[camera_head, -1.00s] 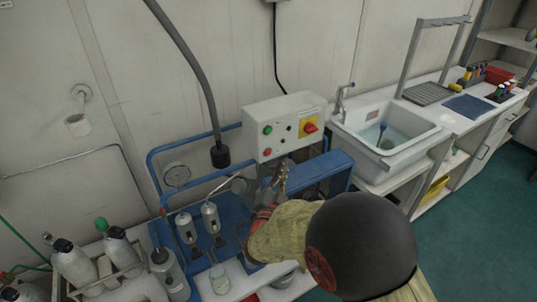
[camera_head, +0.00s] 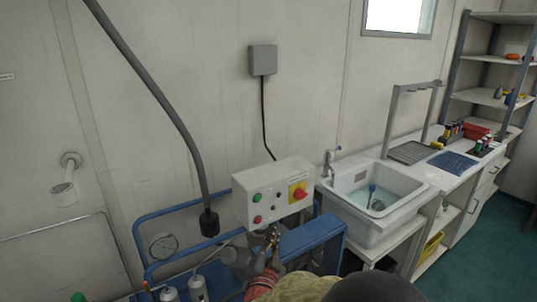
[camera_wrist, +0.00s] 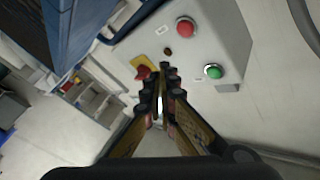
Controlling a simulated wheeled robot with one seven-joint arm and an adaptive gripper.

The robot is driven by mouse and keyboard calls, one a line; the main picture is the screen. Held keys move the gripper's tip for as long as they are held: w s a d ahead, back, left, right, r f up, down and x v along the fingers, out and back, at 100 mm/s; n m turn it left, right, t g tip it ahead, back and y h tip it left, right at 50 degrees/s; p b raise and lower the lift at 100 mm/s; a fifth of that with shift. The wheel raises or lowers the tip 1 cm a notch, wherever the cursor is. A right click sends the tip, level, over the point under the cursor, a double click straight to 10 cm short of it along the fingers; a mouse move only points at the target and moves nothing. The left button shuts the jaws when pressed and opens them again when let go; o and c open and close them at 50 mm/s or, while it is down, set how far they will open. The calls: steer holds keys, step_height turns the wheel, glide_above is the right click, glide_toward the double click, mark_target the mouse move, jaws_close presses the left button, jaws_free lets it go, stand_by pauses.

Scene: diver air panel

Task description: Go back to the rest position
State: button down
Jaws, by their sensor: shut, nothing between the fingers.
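My gripper (camera_head: 273,237) is in front of the lower edge of the grey control box (camera_head: 245,206) in the head view. In the wrist view my gripper (camera_wrist: 165,75) is shut with nothing between its fingers. It points toward the box's face (camera_wrist: 200,50). That face carries a red button (camera_wrist: 186,27), a green button (camera_wrist: 213,71) and a red rotary switch on a yellow plate (camera_wrist: 142,72). Whether the fingertips touch the box I cannot tell.
A blue tubular frame (camera_head: 155,215) with a pressure gauge (camera_head: 163,245) surrounds the box. A thick grey hose (camera_head: 165,100) hangs at the left. Green floor lies at far right.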

steer(key=s+d+r+n+g+y+p, duration=0.1)
steer(key=s+d+r+n+g+y, duration=0.45)
steer(key=s+r, duration=0.3)
steer(key=s+d+n+g, duration=0.1)
steer(key=s+d, duration=0.3)
steer(key=s, duration=0.5)
steer(key=s+d+f+n+g+h+p, duration=0.1)
steer(key=s+d+g, duration=0.3)
steer(key=s, duration=0.6)
steer(key=s+d+n+g+h, duration=0.1)
steer(key=s+d+g, duration=0.1)
steer(key=s+d, duration=0.3)
steer(key=s, duration=0.4)
steer(key=shift+s+f+p, duration=0.2)
steer(key=shift+p, duration=0.1)
steer(key=c, duration=2.6)
jaws_free()
steer(key=shift+n+g+h, duration=0.25)
